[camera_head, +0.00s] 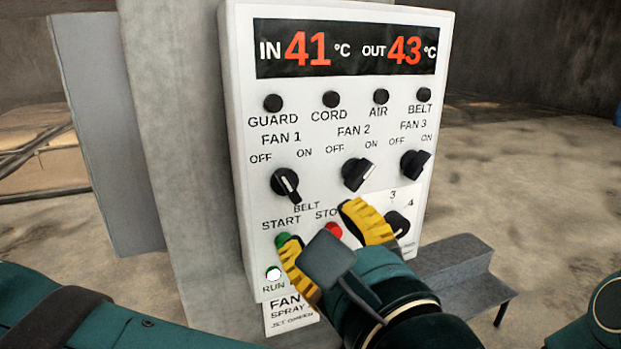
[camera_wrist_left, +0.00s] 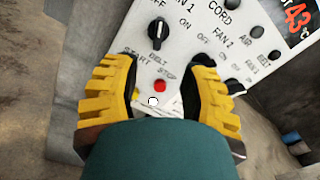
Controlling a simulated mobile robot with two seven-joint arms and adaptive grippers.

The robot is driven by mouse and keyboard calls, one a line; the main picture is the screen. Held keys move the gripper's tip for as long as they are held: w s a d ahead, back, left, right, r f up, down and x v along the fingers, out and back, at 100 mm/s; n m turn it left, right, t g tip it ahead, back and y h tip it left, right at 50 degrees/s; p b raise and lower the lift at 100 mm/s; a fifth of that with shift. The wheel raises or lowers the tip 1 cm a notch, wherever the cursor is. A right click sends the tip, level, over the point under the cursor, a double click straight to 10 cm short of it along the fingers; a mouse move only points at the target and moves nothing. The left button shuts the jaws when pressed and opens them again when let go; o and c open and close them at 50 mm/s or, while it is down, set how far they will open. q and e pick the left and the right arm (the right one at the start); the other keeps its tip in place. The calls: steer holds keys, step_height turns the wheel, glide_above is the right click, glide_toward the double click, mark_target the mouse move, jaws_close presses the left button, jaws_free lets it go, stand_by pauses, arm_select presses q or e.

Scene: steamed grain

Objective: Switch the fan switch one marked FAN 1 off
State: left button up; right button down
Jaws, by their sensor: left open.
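The FAN 1 switch (camera_head: 285,185) is a black rotary knob with a white line, on the left of a white control panel (camera_head: 235,170). In the head view its handle slants from upper left, on the OFF side, to lower right. It also shows at the top of the left wrist view (camera_wrist_left: 157,33), its handle roughly in line with the OFF label. My left gripper (camera_head: 328,240) has yellow fingers spread open below the knob, apart from it, in front of the START and STOP area. The open fingers also flank the STOP area in the wrist view (camera_wrist_left: 157,72).
The FAN 2 knob (camera_head: 358,174) and FAN 3 knob (camera_head: 415,164) slant toward ON. The red STOP button (camera_head: 333,230) and green START button (camera_head: 283,239) are close to my fingers. A numbered dial (camera_head: 398,223) sits lower right. A grey ledge (camera_head: 465,278) stands right of the panel.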

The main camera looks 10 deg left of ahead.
mark_target(289, 188)
arm_select(q)
steer(key=p+x, duration=0.1)
steer(key=x, duration=1.2)
steer(key=shift+w+a+f, duration=0.1)
jaws_close()
